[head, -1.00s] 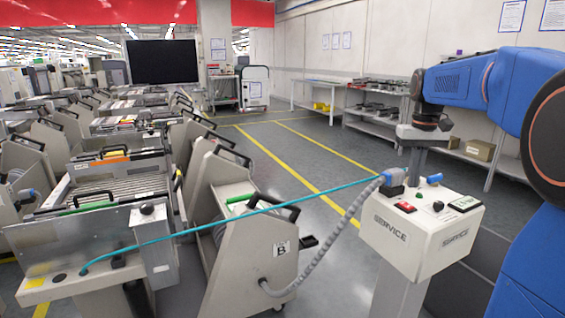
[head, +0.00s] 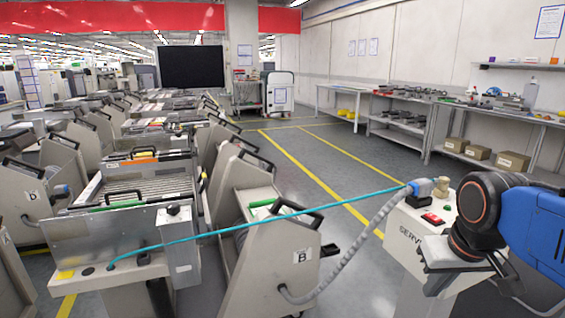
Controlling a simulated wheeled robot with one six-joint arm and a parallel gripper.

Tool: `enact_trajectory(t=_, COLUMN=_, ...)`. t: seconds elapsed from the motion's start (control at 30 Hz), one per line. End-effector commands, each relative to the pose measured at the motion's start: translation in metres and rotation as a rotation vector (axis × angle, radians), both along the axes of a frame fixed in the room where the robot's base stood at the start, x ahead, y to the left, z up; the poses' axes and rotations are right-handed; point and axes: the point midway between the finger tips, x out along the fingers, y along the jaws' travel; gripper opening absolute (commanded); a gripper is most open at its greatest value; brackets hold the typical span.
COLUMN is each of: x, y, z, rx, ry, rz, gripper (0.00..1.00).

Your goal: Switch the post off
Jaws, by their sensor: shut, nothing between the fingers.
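The post is a white box (head: 408,220) on a pedestal at the right of the head view, with SERVICE lettering on its front, partly covered by my arm. A red switch (head: 432,219) sits on its top, with a small green button (head: 447,208) behind it. A blue plug (head: 420,187) at the post's back edge joins a grey corrugated cable (head: 362,238) and a teal line (head: 300,214). My gripper (head: 437,284) hangs in front of the post, below and right of the red switch, shut and empty. It hides the right part of the post's top and front.
A trolley marked B (head: 302,256) stands left of the post, joined by the cable. Another trolley (head: 130,220) with rollers is further left. Shelves (head: 402,130) and beige boxes (head: 478,152) line the right wall. A yellow-lined aisle (head: 310,150) is clear behind.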

Motion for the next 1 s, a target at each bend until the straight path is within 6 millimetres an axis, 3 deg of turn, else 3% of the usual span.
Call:
enact_trajectory(t=0.1, x=-0.026, y=0.008, z=-0.022, rx=0.001, ry=-0.038, rz=0.018, gripper=0.00)
enact_trajectory(t=0.3, x=-0.050, y=0.015, z=-0.048, rx=0.005, ry=-0.074, rz=0.034, gripper=0.00)
enact_trajectory(t=1.0, x=-0.053, y=0.016, z=-0.052, rx=0.008, ry=-0.081, rz=0.031, gripper=0.00)
